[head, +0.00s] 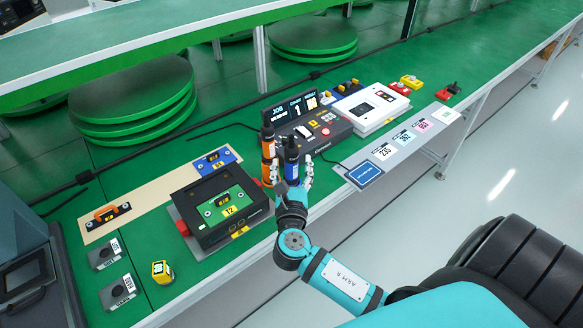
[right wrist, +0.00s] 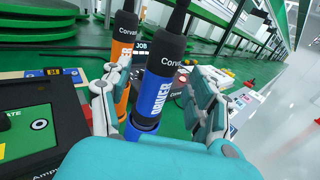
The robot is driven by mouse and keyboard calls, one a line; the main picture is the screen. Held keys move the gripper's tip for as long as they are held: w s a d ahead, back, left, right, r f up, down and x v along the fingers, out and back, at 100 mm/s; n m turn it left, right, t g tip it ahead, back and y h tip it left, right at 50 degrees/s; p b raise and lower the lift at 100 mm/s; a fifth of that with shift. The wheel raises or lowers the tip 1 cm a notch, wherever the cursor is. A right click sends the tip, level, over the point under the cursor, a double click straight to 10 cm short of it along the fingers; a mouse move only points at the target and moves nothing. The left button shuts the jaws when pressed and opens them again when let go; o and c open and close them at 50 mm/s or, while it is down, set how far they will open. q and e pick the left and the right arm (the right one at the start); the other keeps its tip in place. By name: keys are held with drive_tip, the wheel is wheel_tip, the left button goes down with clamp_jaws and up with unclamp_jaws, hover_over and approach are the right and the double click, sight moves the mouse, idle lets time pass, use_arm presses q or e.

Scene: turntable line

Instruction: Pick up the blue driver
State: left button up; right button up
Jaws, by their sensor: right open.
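The blue driver (head: 291,160) stands upright on the bench, with a dark upper body and a blue lower part. It also shows large in the right wrist view (right wrist: 152,92), tilted there, with its lower end hidden behind my wrist. My right gripper (head: 292,172) is open, with its fingers on either side of the blue driver. In the right wrist view my right gripper's fingers (right wrist: 155,105) stand left and right of the driver, with a gap visible on the right side. An orange driver (head: 267,150) stands close on the left, beside the left finger. My left gripper is not in view.
A control panel (head: 322,133) and a white box (head: 371,108) stand behind and right. A yellow block (head: 162,271) is at lower left.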

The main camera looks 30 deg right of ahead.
drive_tip(key=x, duration=0.3)
drive_tip(key=shift+s+a, duration=0.1)
clamp_jaws()
idle(0.5)
